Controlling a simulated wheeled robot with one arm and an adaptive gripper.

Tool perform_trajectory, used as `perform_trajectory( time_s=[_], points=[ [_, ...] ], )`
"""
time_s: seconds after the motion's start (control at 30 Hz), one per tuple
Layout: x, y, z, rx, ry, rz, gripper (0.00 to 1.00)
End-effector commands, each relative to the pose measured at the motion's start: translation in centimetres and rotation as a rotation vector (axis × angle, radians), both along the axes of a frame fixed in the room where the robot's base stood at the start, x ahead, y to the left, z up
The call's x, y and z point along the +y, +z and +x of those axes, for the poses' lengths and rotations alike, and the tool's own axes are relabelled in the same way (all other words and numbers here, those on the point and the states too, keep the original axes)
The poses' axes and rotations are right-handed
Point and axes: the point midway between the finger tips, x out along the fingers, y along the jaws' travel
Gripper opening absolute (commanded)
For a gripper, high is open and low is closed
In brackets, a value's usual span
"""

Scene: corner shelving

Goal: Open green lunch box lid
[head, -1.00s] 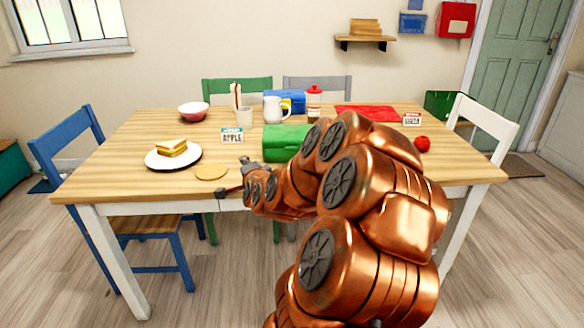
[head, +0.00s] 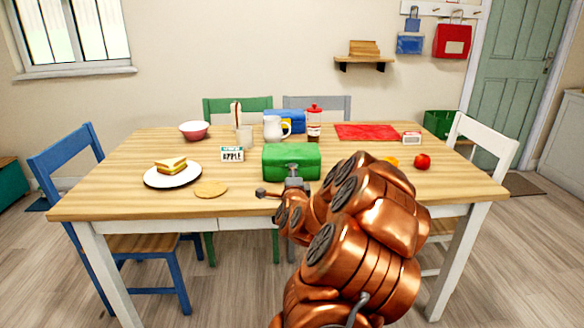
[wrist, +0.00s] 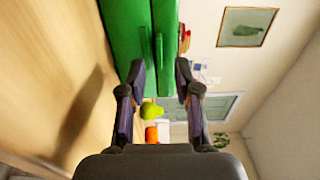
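The green lunch box (head: 291,160) stands on the table with its lid down. In the wrist view, the box (wrist: 125,35) fills the upper left, turned sideways, with a seam and a raised green handle or latch strip on its front. My gripper (head: 293,182) is at the front face of the box in the head view. In the wrist view, my gripper (wrist: 160,68) has its two fingers apart, with the strip lying between the fingertips. I cannot tell whether they touch the box.
A plate with a sandwich (head: 172,173) and a flat round cracker (head: 210,190) lie to the left. An APPLE carton (head: 232,154) stands close left of the box. A white pitcher (head: 273,129) and blue box are behind. A red apple (head: 422,162) is at right.

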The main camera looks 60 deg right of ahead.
Motion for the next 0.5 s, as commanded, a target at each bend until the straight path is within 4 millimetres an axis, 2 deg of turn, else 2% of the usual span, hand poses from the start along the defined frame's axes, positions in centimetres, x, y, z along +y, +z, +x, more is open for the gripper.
perform_trajectory(
  time_s=[0.2,0.5],
  points=[
    [-1.9,0.0,1.4,0.0,0.001,-0.003,0.32],
    [-2.8,-0.2,2.2,0.001,0.002,0.003,0.32]
  ],
)
